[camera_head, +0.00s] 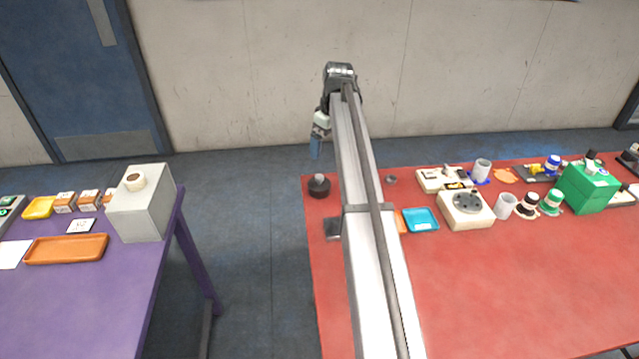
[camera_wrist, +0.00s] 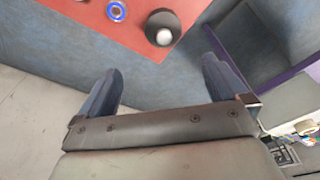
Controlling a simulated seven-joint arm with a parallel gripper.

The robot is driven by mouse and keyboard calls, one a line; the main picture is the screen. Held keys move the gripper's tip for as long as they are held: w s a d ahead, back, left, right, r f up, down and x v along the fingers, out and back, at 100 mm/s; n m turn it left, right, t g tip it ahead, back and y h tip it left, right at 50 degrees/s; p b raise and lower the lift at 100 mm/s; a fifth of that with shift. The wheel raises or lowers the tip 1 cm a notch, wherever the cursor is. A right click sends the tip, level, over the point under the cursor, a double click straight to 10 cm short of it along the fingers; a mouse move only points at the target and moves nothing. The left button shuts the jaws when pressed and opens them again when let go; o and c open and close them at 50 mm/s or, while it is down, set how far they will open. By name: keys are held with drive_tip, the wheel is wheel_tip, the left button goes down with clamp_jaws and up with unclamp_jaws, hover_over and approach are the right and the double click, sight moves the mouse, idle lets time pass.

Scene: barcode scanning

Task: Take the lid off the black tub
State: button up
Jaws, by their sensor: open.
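The black tub (camera_head: 319,188) is round and dark and sits at the far left corner of the red table. Its lid (camera_head: 319,179) has a pale knob on top. In the wrist view the tub (camera_wrist: 153,22) lies beyond my fingertips near the table edge, with the pale knob (camera_wrist: 164,37) facing the camera. My gripper (camera_head: 316,150) hangs above and behind the tub, apart from it. In the wrist view my gripper (camera_wrist: 162,70) is open, with both blue fingers spread and nothing between them.
The red table (camera_head: 480,290) carries a small ring (camera_head: 391,179), a blue tray (camera_head: 420,220), a beige device (camera_head: 466,208), cups and a green box (camera_head: 588,190). A floor gap separates it from the purple table (camera_head: 90,300) with a grey box (camera_head: 142,208). The red table's front is clear.

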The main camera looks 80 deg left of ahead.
hover_over(319, 176)
drive_tip(key=f, duration=0.8)
drive_tip(key=shift+w+d+f, duration=0.25)
drive_tip(key=shift+w, duration=0.15)
drive_tip(key=shift+s+a+f, duration=0.1)
drive_tip(key=shift+s+f, duration=0.1)
drive_tip(key=shift+f, duration=1.1)
drive_tip(key=shift+s+a+f, duration=0.1)
drive_tip(key=shift+s+f, duration=0.1)
drive_tip(key=shift+f, duration=1.05)
drive_tip(key=c, duration=1)
drive_tip(key=shift+r, duration=0.1)
